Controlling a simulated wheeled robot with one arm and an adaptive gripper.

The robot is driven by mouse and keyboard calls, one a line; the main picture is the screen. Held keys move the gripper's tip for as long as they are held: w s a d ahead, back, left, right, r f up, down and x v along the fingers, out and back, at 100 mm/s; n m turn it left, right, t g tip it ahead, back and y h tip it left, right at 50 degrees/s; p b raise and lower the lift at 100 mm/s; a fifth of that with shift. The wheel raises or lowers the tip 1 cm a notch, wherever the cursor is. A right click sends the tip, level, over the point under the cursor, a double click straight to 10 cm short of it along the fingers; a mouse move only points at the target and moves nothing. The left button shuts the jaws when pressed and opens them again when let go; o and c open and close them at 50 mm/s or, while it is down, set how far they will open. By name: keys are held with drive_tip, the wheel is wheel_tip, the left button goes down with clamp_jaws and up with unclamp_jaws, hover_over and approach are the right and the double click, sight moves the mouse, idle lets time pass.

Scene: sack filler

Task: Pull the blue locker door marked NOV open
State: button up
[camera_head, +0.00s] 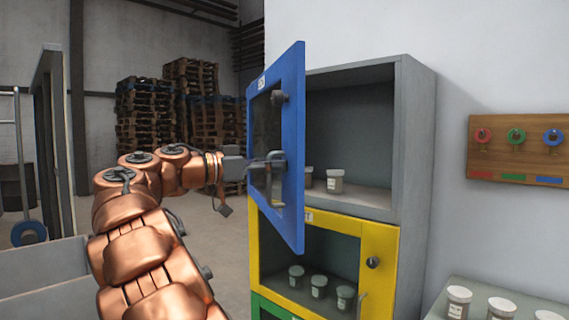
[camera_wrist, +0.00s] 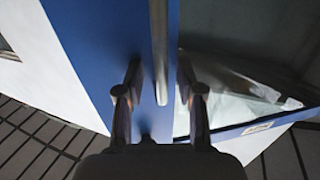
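The blue locker door (camera_head: 293,150) stands open, swung out from the top compartment of the grey locker (camera_head: 415,150). A small white label (camera_head: 262,82) is on its top edge, too small to read surely. The door has a window and a vertical metal handle, which shows in the wrist view (camera_wrist: 159,50). My gripper (camera_head: 270,165) is at the handle, coming from the left. In the wrist view its fingers (camera_wrist: 159,75) stand on either side of the handle bar, with a visible gap on each side.
The open top compartment holds white-lidded jars (camera_head: 335,181). Below is a yellow door (camera_head: 380,245), shut, then a green one (camera_head: 268,308). A key board (camera_head: 520,148) hangs on the right wall. A table (camera_head: 525,296) with jars stands front right. Open floor lies left of the locker.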

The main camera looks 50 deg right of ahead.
drive_tip(key=shift+s+d, duration=0.25)
drive_tip(key=shift+d, duration=0.05)
